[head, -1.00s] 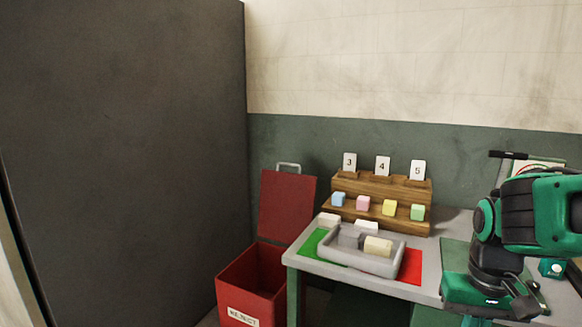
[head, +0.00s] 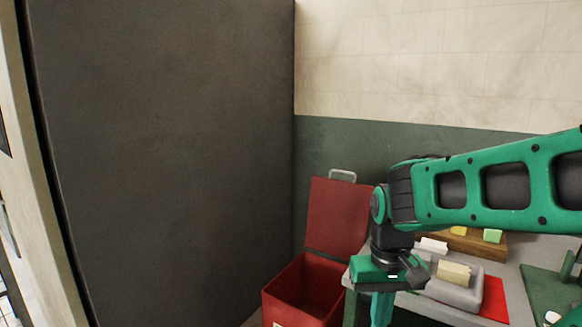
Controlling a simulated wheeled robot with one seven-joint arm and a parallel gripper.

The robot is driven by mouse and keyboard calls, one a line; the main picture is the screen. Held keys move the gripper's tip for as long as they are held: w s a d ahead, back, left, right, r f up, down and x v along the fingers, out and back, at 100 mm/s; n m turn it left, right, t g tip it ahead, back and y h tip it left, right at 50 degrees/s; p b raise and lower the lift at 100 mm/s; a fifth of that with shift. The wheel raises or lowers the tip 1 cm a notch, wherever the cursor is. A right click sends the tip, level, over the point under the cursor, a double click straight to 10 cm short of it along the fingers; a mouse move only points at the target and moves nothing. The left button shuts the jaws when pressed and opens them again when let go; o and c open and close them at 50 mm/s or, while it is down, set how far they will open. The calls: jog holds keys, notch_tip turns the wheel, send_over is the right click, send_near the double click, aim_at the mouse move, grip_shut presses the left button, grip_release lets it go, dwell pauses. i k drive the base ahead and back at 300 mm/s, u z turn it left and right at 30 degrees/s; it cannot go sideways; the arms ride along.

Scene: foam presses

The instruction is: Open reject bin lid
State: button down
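The red reject bin (head: 284,304) stands on the floor at the left end of the table. Its red lid (head: 338,213) stands raised against the wall side, with a pale metal handle (head: 343,174) at its top edge. The bin's opening is uncovered. My gripper (head: 381,310) points down just right of the bin, in front of the table's left end and apart from the lid. The picture's lower edge cuts off its fingertips, so its opening cannot be told.
The grey table (head: 455,311) holds a grey tray (head: 462,295) with a cream foam block (head: 453,272) in it, and a red mat (head: 494,300). My arm hides part of the wooden rack (head: 480,243). A large dark panel (head: 160,160) fills the left.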

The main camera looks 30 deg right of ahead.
aim_at(340, 212)
jog(key=z, duration=0.05)
jog(key=i, duration=1)
jog(key=z, duration=0.8)
jog(key=i, duration=0.35)
jog(key=z, duration=0.15)
